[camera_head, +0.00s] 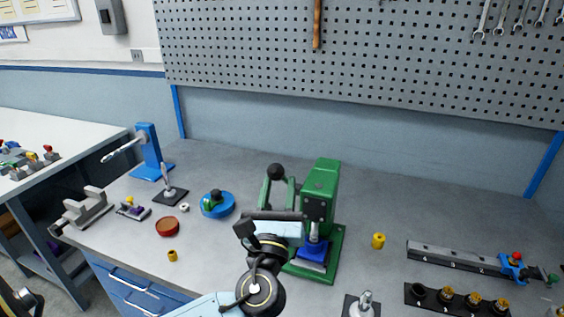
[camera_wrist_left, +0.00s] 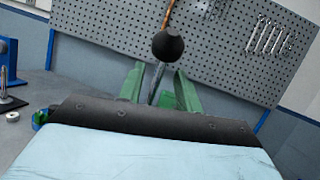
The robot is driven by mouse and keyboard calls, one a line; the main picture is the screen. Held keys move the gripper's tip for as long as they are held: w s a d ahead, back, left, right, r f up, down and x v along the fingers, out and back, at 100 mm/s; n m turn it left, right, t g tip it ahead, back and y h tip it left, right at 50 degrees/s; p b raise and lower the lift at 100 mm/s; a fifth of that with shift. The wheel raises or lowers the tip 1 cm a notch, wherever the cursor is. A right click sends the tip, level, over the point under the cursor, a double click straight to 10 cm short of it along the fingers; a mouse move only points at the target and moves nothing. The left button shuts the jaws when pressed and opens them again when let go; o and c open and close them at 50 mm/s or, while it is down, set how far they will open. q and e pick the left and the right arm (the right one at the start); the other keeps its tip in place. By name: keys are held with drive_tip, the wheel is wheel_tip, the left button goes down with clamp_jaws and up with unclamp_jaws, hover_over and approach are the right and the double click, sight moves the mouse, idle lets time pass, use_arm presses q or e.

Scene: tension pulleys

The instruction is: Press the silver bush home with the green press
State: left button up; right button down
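The green press (camera_head: 320,180) stands on the bench at the middle, with its lever and black ball knob (camera_head: 277,171) raised at its left. The knob also shows in the left wrist view (camera_wrist_left: 168,46), above two green bars. A blue block (camera_head: 314,249) sits on the press base. A silvery part shows above the block, but I cannot tell whether it is the silver bush or the ram. My left gripper (camera_head: 272,216) is in front of the press, below the knob and apart from it. My right gripper is out of view.
A small silver ring (camera_head: 184,207) lies near a blue round fixture (camera_head: 218,204). A yellow bush (camera_head: 378,240) stands right of the press. A grey rail (camera_head: 450,256) and a black holder (camera_head: 425,297) lie further right. A silver post (camera_head: 366,302) stands in front.

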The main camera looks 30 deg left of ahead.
use_arm(q)
drive_tip(key=p+x, duration=0.1)
drive_tip(key=x, duration=0.4)
drive_tip(key=shift+w+a, duration=0.1)
drive_tip(key=shift+w, duration=0.05)
clamp_jaws()
